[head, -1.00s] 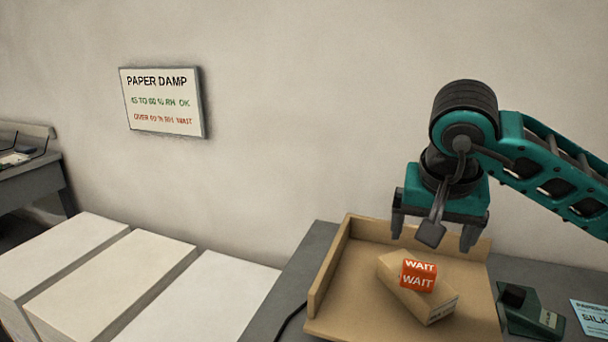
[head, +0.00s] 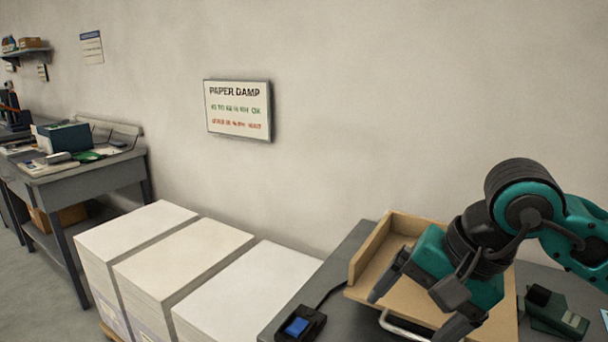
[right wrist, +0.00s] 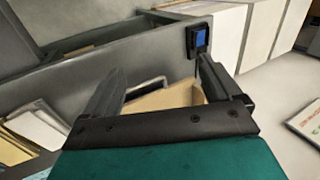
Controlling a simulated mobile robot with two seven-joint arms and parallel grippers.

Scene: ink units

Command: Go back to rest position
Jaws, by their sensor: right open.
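My right gripper (head: 410,314) hangs at the lower right of the head view, in front of the tan wooden tray (head: 358,262). Its fingers are apart with nothing between them. In the right wrist view the open fingers of the gripper (right wrist: 160,82) frame part of the tan tray (right wrist: 172,98). The cardboard box and orange WAIT block do not show now; my arm covers much of the tray. My left gripper is not in view.
Three white paper stacks (head: 203,245) stand left of the grey table (head: 345,262). A dark green device (head: 552,314) lies right of the tray. The PAPER DAMP sign (head: 238,110) hangs on the wall.

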